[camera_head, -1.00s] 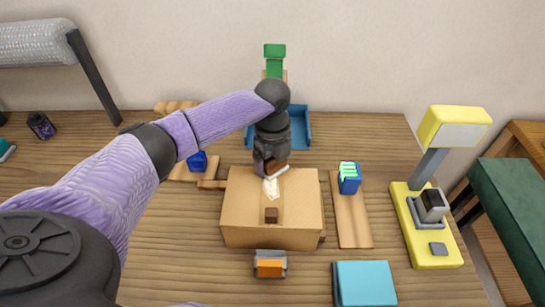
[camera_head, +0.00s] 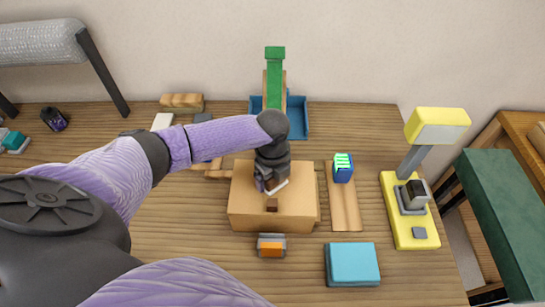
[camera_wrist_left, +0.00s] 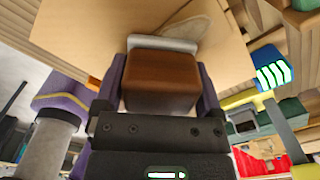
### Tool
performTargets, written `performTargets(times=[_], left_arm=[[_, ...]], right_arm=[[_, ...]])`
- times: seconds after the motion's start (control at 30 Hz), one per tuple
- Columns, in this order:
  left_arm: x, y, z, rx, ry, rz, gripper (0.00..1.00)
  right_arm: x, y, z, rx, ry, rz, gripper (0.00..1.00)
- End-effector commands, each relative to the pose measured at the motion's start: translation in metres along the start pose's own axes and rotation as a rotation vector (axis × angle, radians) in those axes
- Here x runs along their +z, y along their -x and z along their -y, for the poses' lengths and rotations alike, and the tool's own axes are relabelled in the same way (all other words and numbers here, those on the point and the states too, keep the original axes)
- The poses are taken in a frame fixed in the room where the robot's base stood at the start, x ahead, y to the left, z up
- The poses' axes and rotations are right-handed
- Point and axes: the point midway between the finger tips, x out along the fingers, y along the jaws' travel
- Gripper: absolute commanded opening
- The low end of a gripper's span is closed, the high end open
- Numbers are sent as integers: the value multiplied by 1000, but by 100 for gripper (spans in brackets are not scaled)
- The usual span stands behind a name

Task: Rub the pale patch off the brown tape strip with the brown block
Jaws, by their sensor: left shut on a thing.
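My left gripper (camera_head: 270,184) is shut on a brown block (camera_wrist_left: 160,80) with a pale grey-white layer along its far side. The block is over the top of the cardboard box (camera_head: 300,195), around its middle. Whether it touches the top I cannot tell. The tape strip is hard to pick out from the box's similar tan top. My right gripper is not in view.
A blue block with green stripes (camera_head: 343,168) stands on a wooden board (camera_head: 344,208) right of the box. A yellow stand (camera_head: 400,232) is further right. A cyan box (camera_head: 352,263) and a grey-orange item (camera_head: 271,246) are in front. A blue tray (camera_head: 297,118) is behind.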

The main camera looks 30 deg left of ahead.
Motion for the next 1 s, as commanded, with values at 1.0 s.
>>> performTargets(times=[1.0], left_arm=[[22, -2, 18, 3, 1, 0, 13]], right_arm=[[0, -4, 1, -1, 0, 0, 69]])
